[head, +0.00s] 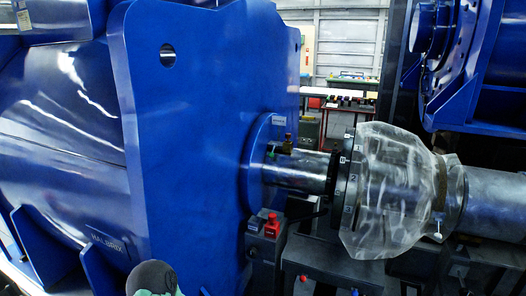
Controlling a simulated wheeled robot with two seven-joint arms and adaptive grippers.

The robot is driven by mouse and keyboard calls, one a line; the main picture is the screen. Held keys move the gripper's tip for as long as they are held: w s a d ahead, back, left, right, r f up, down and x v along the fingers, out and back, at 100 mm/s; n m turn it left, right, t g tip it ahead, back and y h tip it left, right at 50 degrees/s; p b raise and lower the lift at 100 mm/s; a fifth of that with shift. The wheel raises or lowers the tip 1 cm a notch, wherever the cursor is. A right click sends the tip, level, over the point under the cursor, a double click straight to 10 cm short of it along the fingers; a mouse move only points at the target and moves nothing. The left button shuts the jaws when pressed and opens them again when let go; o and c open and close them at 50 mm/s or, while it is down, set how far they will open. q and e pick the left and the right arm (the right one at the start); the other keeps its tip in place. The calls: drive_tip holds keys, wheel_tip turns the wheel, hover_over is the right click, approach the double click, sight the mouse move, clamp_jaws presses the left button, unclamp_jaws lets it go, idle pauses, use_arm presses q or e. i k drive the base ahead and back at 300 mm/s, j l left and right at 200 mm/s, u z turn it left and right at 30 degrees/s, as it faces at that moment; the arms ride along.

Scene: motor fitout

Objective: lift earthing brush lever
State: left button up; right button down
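The big blue motor (205,120) fills the left and middle of the head view. A steel shaft (305,170) comes out of its round blue end collar (258,160) and runs right to a dark coupling flange (345,180). A small brass-coloured part (288,144) sits at the collar above the shaft, with a small green part (270,151) beside it. I cannot tell for certain which part is the earthing brush lever. Neither of my grippers can be made out.
Clear wrinkled plastic (392,190) wraps the coupling right of the flange. A grey box with a red button (270,226) stands below the shaft. Another blue machine (490,70) is at upper right. A dark rounded shape at bottom left of centre is unclear. Benches (345,108) stand behind.

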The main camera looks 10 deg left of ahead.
sight(271, 155)
drive_tip(key=i+l+u, duration=0.25)
drive_tip(key=u, duration=0.2)
drive_tip(key=i+l+u, duration=0.3)
drive_tip(key=u, duration=0.15)
drive_tip(key=i+l+u, duration=0.2)
drive_tip(key=l+u, duration=0.25)
drive_tip(key=i+l+u, duration=0.1)
drive_tip(key=l+u, duration=0.35)
drive_tip(key=l, duration=0.1)
